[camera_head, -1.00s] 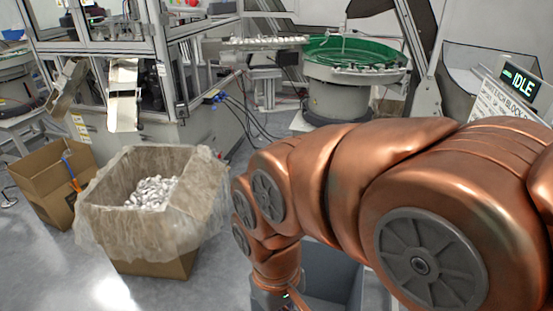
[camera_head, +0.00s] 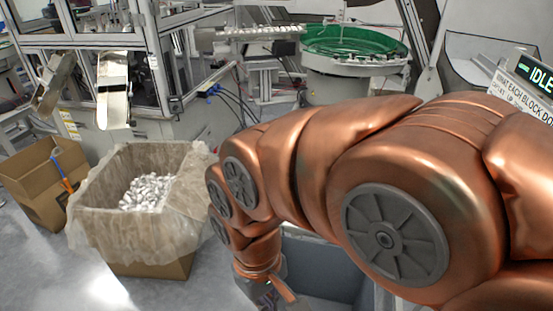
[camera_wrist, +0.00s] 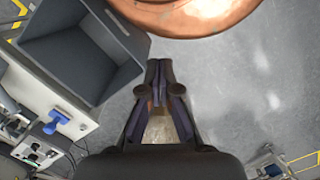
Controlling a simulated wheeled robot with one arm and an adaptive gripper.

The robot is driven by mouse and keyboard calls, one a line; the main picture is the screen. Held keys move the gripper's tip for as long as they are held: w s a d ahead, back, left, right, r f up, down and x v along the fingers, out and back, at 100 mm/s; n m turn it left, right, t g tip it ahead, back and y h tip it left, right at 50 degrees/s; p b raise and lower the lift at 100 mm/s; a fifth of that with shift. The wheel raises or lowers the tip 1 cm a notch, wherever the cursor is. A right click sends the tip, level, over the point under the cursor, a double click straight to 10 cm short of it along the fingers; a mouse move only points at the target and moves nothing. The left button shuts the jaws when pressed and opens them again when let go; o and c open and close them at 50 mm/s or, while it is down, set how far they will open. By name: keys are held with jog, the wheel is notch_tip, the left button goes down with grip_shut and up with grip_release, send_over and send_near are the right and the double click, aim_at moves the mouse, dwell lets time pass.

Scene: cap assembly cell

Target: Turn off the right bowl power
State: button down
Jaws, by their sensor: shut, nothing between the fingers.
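The right bowl (camera_head: 355,50) is a round feeder with a green inside on a grey drum, at the back right in the head view. I cannot make out a power switch on it. My gripper (camera_wrist: 158,70) is shut and empty over the grey floor in the wrist view. In the head view it is low in the middle, largely hidden by my copper arm, well in front of the bowl and apart from it. The wrist view does not show the bowl.
A lined carton (camera_head: 190,215) of small metallic parts and an open carton (camera_head: 40,185) stand on the floor at left. A grey bin (camera_wrist: 75,60) lies beside my gripper, near a white panel with a blue handle (camera_wrist: 57,121). A sign (camera_head: 530,85) reads IDLE.

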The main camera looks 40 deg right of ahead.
jog(key=shift+a, duration=0.1)
jog(key=w+d+r+n, duration=0.1)
jog(key=w+d+r, duration=0.1)
jog(key=w+d, duration=0.45)
jog(key=w+d+r+t, duration=0.1)
jog(key=w+d+r, duration=0.25)
jog(key=w, duration=0.65)
jog(key=w+d+r+n, duration=0.1)
jog(key=w+d+r, duration=0.1)
jog(key=w+d, duration=0.45)
jog(key=w+d+f+n, duration=0.1)
jog(key=w+d, duration=0.4)
jog(key=d, duration=0.3)
jog(key=w+d+f+n+t, duration=0.1)
jog(key=w+d+f+n, duration=0.1)
jog(key=w+d, duration=0.3)
jog(key=w+d+f+n+h, duration=0.1)
jog(key=w+d, duration=0.4)
jog(key=d, duration=0.7)
jog(key=shift+d+f+n+t, duration=0.3)
jog(key=shift+d+f+n, duration=0.1)
jog(key=shift+f+n, duration=0.15)
jog(key=shift+f, duration=0.1)
